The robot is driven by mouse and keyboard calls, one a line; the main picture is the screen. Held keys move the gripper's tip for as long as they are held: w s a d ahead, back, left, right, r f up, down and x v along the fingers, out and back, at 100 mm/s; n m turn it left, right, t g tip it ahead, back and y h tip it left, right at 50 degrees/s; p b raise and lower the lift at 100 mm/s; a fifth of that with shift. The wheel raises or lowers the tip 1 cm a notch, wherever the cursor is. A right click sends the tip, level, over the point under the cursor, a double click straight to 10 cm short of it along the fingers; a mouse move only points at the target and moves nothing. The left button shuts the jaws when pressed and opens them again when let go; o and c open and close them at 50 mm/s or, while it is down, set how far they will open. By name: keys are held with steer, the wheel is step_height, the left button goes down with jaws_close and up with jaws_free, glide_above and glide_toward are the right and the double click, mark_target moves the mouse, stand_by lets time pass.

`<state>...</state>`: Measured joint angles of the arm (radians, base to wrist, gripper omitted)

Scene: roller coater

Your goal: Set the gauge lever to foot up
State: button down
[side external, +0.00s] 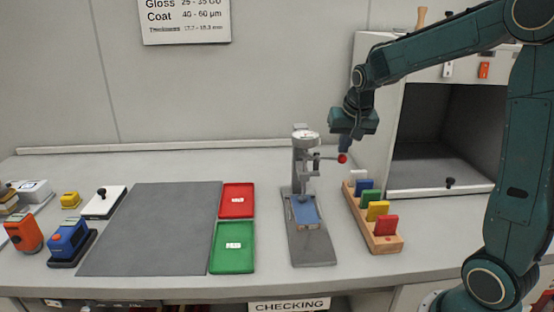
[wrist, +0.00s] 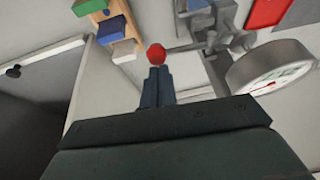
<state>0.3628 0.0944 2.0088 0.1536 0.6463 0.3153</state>
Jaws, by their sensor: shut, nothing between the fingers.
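The gauge (side external: 306,180) stands on the bench, a grey stand with a round dial on top and a blue piece (side external: 304,211) on its base. Its lever ends in a red knob (side external: 342,158) and reaches out to the right, roughly level. In the wrist view the red knob (wrist: 156,54) is right at my fingertips, and the dial (wrist: 276,74) is at the right. My gripper (side external: 345,150) points down, shut, with its tips at the knob. I cannot tell whether they touch it. The gauge foot is too small to make out clearly.
A wooden rack (side external: 376,226) with coloured plates stands right of the gauge. The open cabinet (side external: 440,190) is behind it. Red (side external: 250,212) and green (side external: 216,262) trays and a grey mat (side external: 150,230) lie to the left. The bench just in front of the gauge is clear.

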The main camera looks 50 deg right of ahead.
steer(key=shift+s+d+f+m+t+y, duration=0.15)
steer(key=shift+s+d+f+t+y, duration=0.05)
steer(key=shift+f+t+y, duration=0.3)
steer(key=shift+s+d+f+m+t+y, duration=0.15)
steer(key=shift+f+t+y, duration=0.25)
steer(key=shift+f+t, duration=0.1)
steer(key=shift+f+t+y, duration=0.5)
steer(key=shift+t, duration=0.1)
steer(key=shift+r, duration=0.25)
steer(key=shift+r, duration=0.6)
